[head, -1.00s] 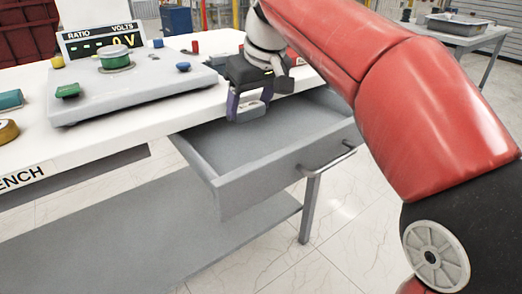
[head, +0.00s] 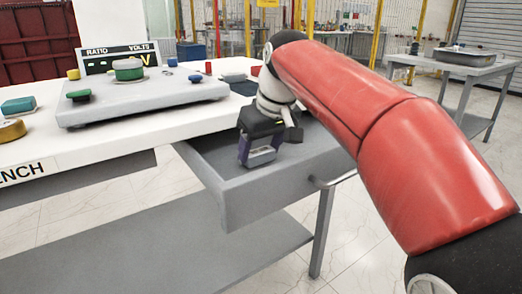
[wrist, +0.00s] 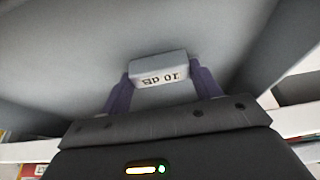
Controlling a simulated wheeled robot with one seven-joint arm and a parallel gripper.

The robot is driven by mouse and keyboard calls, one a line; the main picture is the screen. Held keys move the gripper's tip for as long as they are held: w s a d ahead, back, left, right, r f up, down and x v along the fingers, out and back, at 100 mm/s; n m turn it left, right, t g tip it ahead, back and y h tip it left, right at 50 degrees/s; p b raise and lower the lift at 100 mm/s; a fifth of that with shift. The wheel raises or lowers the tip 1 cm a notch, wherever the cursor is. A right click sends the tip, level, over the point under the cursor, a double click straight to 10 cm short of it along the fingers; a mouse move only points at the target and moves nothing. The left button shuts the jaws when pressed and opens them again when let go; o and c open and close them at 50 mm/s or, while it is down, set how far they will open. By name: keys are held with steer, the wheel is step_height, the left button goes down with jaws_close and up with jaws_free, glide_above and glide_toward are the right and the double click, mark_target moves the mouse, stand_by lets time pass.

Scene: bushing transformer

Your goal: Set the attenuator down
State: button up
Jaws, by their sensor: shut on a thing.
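The attenuator (wrist: 158,68) is a small grey block with dark lettering on its pale face. My gripper (wrist: 160,85) is shut on it, one purple finger on each side. In the head view, my gripper (head: 258,155) points down inside the open drawer (head: 240,208), with the attenuator (head: 261,156) between its fingertips. The drawer is grey and pulled out from under the white bench. I cannot tell whether the attenuator touches the drawer floor.
A grey console (head: 150,100) with coloured knobs and a display (head: 119,57) stands on the bench (head: 100,140). A teal block (head: 18,105) and a brass disc (head: 11,130) lie at left. A side table (head: 480,62) with a tray (head: 470,58) stands at the back right.

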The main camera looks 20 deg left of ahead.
steer(key=shift+f, duration=0.1)
steer(key=o, duration=1)
steer(key=shift+r, duration=0.3)
steer(key=p+v, duration=0.3)
steer(key=v, duration=0.8)
steer(key=shift+d+r, duration=0.15)
steer(key=shift+r, duration=0.15)
steer(key=shift+s, duration=0.1)
